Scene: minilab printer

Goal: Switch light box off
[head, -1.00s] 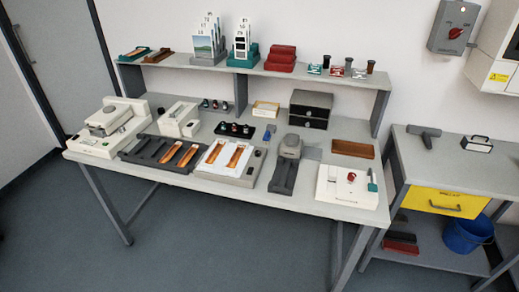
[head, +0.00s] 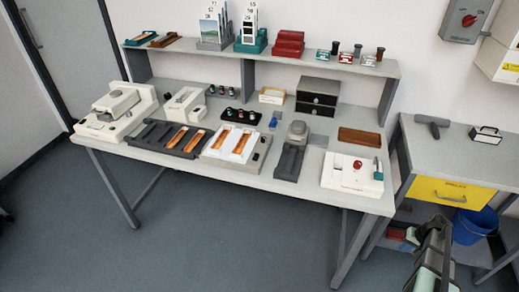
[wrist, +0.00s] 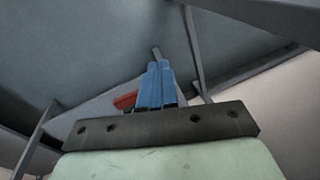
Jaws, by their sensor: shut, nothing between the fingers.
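The light box (head: 246,165) is a low grey box on the front middle of the bench, with a bright white top panel. Two orange film strips (head: 241,143) lie on the panel. A small dark patch (head: 255,156) shows on its right side; I cannot tell its switch's position. My gripper's blue fingers (wrist: 157,82) are together and empty in the wrist view, pointing toward the floor and bench frames. In the head view my arm is at the lower right, well apart from the light box.
A dark film tray (head: 168,138) stands left of the light box and a dark grey device (head: 291,158) stands right. A white box with a red knob (head: 353,172) is at the bench's right end. Open floor lies before the bench; a blue bucket (head: 470,228) is at right.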

